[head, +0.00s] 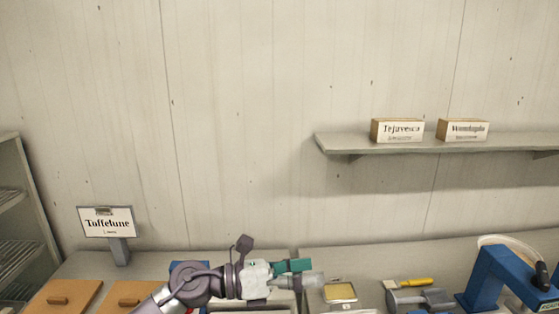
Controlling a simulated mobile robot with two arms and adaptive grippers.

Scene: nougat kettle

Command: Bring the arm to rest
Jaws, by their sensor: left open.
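My left arm comes in from the bottom left, and its wrist and gripper lie low over the counter. My left gripper (308,272) points to the right, with a teal part and a grey part at its end. It is open, and I see nothing held in it. It hides part of the counter and of some pale things under it. My right gripper is not in view.
The counter (374,264) runs along the wall, with two wooden lids (66,295) at left and a "Toffelune" sign (107,222). A shelf (350,146) bears two boxes.

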